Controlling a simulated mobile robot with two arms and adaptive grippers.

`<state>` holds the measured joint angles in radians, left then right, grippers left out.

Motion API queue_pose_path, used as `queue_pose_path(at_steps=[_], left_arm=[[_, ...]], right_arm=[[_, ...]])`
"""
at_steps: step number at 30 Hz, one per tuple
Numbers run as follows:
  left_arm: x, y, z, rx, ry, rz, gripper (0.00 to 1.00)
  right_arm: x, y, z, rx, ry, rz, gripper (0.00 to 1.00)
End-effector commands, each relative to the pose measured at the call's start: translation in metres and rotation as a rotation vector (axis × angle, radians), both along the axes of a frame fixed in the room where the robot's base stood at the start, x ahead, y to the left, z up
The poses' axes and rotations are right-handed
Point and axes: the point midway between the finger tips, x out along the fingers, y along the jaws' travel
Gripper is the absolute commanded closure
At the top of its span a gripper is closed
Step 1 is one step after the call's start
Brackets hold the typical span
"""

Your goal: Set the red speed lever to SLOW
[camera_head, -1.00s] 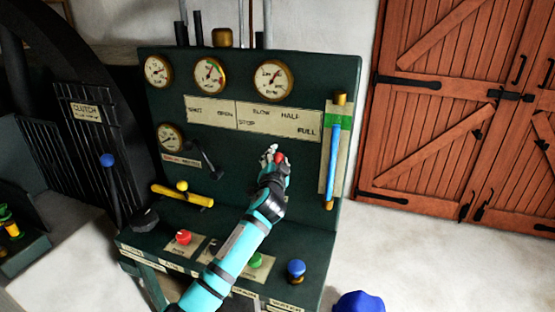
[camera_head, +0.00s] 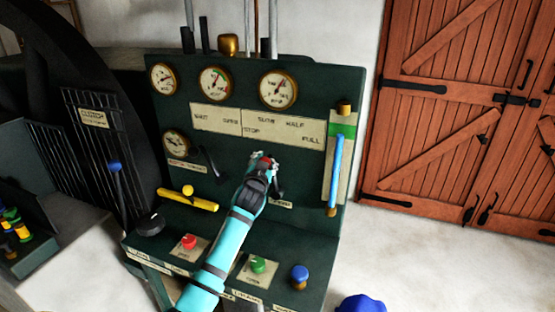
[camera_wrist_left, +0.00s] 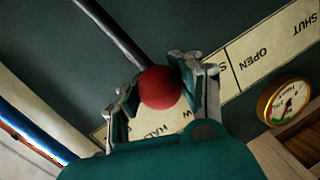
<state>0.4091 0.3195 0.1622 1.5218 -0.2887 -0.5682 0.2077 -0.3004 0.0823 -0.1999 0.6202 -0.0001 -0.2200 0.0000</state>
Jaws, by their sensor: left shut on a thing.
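The red speed lever's round knob (camera_head: 264,157) shows between my left gripper's fingers in the head view. In the left wrist view the red knob (camera_wrist_left: 160,87) sits between both fingers, and the lever's dark rod (camera_wrist_left: 110,30) runs to the upper left. My left gripper (camera_head: 262,158) is shut on the knob. The scale plate (camera_head: 285,131) above reads STOP, SLOW, HALF and FULL. The lever leans up and left from its pivot, with the knob below the STOP and SLOW words. The exact setting is hard to tell. My right gripper is out of view.
A black lever (camera_head: 212,163) stands to the left on the panel, above a yellow handle (camera_head: 187,199). A blue-and-brass gauge tube (camera_head: 336,172) is at right. Red (camera_head: 189,241), green (camera_head: 258,265) and blue (camera_head: 299,273) knobs line the lower ledge.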

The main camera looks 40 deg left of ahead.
Motion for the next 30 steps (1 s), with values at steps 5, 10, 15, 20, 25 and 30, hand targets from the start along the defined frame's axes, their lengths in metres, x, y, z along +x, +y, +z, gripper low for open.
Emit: queue_pose_path(at_steps=[5,10,15,20,25,30], left_arm=[[-0.0037,0.0083,-0.0095,-0.050,0.005,0.005,1.00],[-0.0038,0.0082,-0.0106,-0.048,0.007,0.005,1.00],[-0.0034,0.0079,-0.0095,-0.046,0.006,0.005,0.53],[-0.0028,0.0078,-0.0068,-0.045,0.000,0.003,0.38],[-0.0025,0.0076,-0.0052,-0.044,-0.003,0.003,0.38],[-0.0085,0.0043,-0.0039,-0.043,-0.005,0.002,0.38]], right_arm=[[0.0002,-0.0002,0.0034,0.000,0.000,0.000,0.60],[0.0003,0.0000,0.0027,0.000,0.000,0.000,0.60],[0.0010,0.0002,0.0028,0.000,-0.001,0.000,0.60],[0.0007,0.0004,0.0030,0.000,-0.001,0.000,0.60],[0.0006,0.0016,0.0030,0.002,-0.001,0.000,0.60],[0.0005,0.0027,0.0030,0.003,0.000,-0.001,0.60]])
